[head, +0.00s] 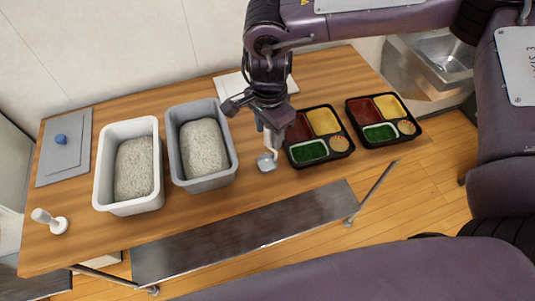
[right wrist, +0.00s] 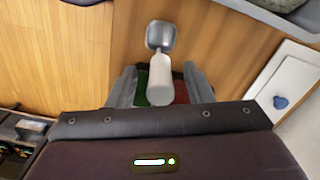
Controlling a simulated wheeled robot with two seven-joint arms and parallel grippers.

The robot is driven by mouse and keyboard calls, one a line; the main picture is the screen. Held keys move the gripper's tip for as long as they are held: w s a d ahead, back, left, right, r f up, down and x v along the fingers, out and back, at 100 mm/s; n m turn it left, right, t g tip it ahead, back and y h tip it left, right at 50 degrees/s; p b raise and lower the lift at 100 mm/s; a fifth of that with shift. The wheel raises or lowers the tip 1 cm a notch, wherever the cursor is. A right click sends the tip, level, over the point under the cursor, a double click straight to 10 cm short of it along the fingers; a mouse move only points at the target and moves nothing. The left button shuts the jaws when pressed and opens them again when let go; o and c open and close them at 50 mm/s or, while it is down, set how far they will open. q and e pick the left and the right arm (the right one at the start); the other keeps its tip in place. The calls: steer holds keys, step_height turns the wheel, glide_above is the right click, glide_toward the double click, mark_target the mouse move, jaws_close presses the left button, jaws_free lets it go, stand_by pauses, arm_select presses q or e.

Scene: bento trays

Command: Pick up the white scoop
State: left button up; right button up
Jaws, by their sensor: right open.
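A scoop with a grey head (head: 266,163) and a pale handle stands at the table's front edge area, left of the bento trays. My right gripper (head: 270,130) is above it, and the right wrist view shows its handle (right wrist: 160,75) between the two open fingers (right wrist: 160,88), with gaps on both sides. A white scoop (head: 50,221), with a round white end and a stubby handle, lies at the table's left front corner, far from my right gripper. My left gripper is not in view.
A white bin (head: 103,178) and a grey bin (head: 174,160) hold rice. Two black bento trays (head: 348,140) with coloured food stand right of the gripper. A grey lid (head: 48,170) with a blue knob lies at the left; a white lid (right wrist: 290,85) lies behind the gripper.

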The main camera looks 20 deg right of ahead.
jaws_close()
stand_by(0.3)
